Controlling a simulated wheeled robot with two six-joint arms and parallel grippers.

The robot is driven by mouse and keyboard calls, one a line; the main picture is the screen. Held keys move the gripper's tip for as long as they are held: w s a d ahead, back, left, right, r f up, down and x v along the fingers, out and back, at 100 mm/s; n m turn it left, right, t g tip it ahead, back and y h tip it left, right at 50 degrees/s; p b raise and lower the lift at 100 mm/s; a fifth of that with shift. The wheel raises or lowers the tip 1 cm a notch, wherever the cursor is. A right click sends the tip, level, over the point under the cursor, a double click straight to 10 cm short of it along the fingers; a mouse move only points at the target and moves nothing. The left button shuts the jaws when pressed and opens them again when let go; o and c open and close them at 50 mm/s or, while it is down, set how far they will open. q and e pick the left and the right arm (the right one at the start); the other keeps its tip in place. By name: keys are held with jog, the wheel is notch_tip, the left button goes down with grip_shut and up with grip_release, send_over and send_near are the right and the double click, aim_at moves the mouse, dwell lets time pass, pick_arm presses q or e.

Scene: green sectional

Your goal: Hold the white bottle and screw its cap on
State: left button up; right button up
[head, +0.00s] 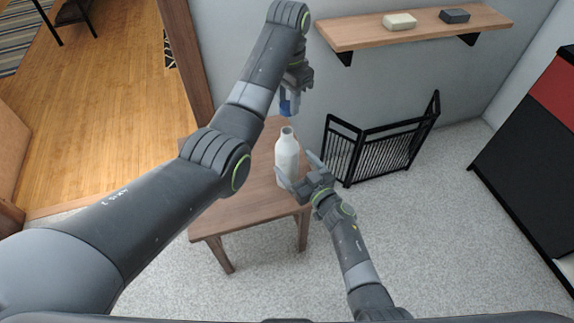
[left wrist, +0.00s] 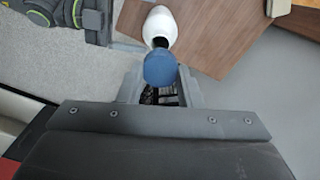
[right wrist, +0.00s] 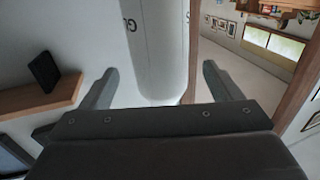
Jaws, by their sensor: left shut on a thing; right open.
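The white bottle (head: 287,163) stands upright on the small wooden table (head: 245,190), its neck open at the top. My left gripper (head: 289,97) is above the bottle, shut on the blue cap (left wrist: 160,69). The cap is apart from the neck in the head view; in the left wrist view it overlaps the bottle (left wrist: 160,27) beyond it. My right gripper (head: 299,170) is open low beside the bottle, fingers spread to either side of it. In the right wrist view the bottle (right wrist: 155,45) rises between the two fingers; whether they touch it is unclear.
A black folding gate (head: 385,145) stands behind the table on the right. A black and red cabinet (head: 530,170) is at the far right.

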jog(key=shift+x, duration=3.35)
jog(key=c, duration=1.5)
pick_arm(q)
send_over(288, 130)
jog(key=shift+f, duration=2.5)
pick_arm(e)
jog(key=shift+o, duration=0.2)
pick_arm(q)
jog(key=shift+f, duration=0.1)
jog(key=shift+f, duration=0.8)
jog(key=shift+f, duration=0.55)
